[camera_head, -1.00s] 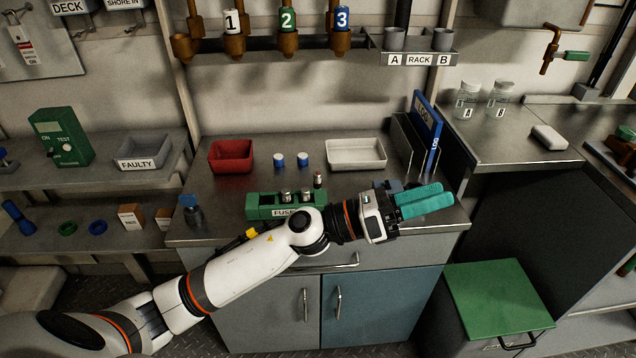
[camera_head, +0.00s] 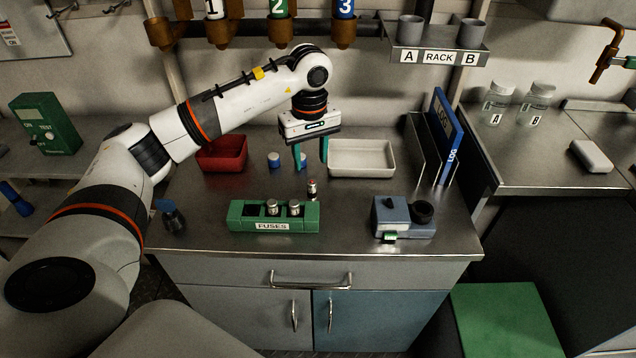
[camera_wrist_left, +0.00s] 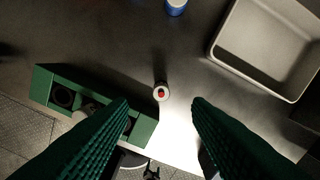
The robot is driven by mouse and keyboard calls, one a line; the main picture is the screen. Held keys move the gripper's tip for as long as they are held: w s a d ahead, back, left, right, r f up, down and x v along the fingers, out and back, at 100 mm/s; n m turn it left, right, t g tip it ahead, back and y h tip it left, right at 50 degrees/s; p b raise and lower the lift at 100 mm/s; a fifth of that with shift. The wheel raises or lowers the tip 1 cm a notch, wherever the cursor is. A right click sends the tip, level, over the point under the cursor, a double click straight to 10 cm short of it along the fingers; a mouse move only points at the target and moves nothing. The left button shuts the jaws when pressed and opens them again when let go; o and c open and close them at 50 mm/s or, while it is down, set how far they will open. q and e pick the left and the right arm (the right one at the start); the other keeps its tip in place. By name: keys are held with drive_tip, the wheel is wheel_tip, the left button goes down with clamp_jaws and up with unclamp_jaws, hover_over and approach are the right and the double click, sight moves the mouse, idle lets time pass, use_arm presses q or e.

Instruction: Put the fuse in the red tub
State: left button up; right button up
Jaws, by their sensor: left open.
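A small fuse with a red top (camera_head: 312,188) stands upright on the metal counter, just behind the right end of the green fuse block (camera_head: 248,225). In the left wrist view the fuse (camera_wrist_left: 161,92) shows from above, near the middle of the picture between the two fingers. Two silver-topped fuses (camera_head: 283,208) sit in the block. The red tub (camera_head: 226,158) stands at the back left of the counter, its top partly hidden by my left arm. My left gripper (camera_head: 311,155) points down, open and empty, above and behind the red-topped fuse. My right gripper is not seen.
A white tray (camera_head: 361,171) stands to the right of my gripper. A log rack (camera_head: 440,140) stands at the right.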

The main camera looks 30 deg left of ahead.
sight(312, 181)
use_arm(q)
drive_tip(key=f, duration=0.4)
drive_tip(key=shift+s+d+f, duration=0.1)
drive_tip(key=shift+s, duration=0.1)
drive_tip(key=shift+w+f, duration=0.1)
drive_tip(key=shift+f, duration=0.25)
drive_tip(key=shift+f+p, duration=0.25)
drive_tip(key=shift+p, duration=0.05)
wheel_tip(312, 181, down, 5)
drive_tip(key=shift+w+r+p, duration=0.1)
drive_tip(key=shift+w+p, duration=0.05)
drive_tip(key=shift+p, duration=0.35)
drive_tip(key=shift+c, duration=0.8)
clamp_jaws()
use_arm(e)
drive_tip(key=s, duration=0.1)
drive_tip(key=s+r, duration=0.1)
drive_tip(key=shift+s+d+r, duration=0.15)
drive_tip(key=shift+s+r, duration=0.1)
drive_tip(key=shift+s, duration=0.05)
